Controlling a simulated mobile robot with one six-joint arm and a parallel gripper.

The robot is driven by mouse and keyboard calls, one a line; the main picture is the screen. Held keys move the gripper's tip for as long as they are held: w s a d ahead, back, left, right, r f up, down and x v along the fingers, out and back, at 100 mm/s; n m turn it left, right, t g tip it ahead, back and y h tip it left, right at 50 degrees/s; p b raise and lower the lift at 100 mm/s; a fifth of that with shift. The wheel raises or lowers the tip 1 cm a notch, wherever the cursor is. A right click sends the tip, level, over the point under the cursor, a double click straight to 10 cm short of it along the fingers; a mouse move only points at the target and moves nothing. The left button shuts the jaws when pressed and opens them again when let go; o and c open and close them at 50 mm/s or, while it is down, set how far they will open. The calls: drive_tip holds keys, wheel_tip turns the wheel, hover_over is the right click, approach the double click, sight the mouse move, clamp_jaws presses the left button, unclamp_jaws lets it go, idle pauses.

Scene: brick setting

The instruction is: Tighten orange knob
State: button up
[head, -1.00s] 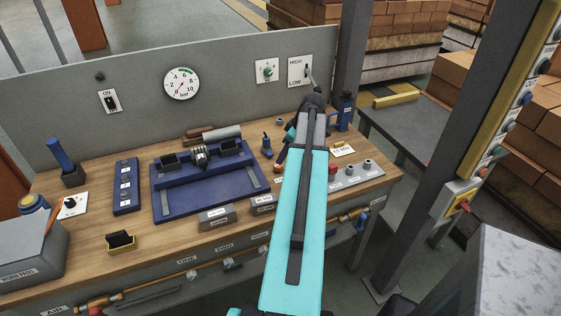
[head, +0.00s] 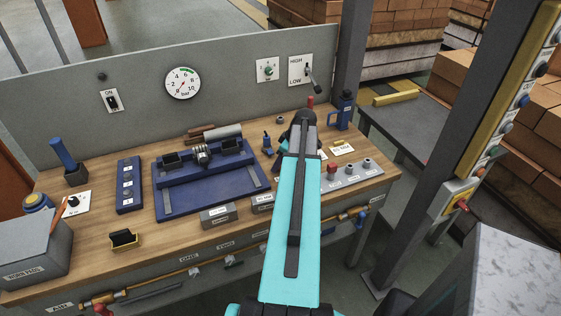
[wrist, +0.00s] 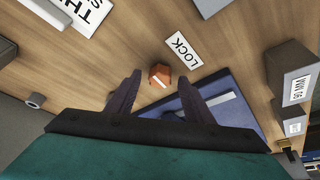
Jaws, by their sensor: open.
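The orange knob (wrist: 160,77) is a small faceted piece with a pale line across its top. It is on the wooden bench beside a white LOCK label (wrist: 182,49). My gripper (wrist: 158,92) is open, and its two dark fingers point toward the knob, one on each side of it in the wrist view. The knob appears just beyond the fingertips; I cannot see any contact. In the head view my arm covers the knob and the gripper.
The blue fixture plate (head: 212,187) is left of my arm, with grey labelled blocks (head: 216,216) in front. A lever panel (head: 301,70) and pressure gauge (head: 182,83) are on the back wall.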

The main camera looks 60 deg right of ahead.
drive_tip(key=c, duration=1)
drive_tip(key=shift+c, duration=0.2)
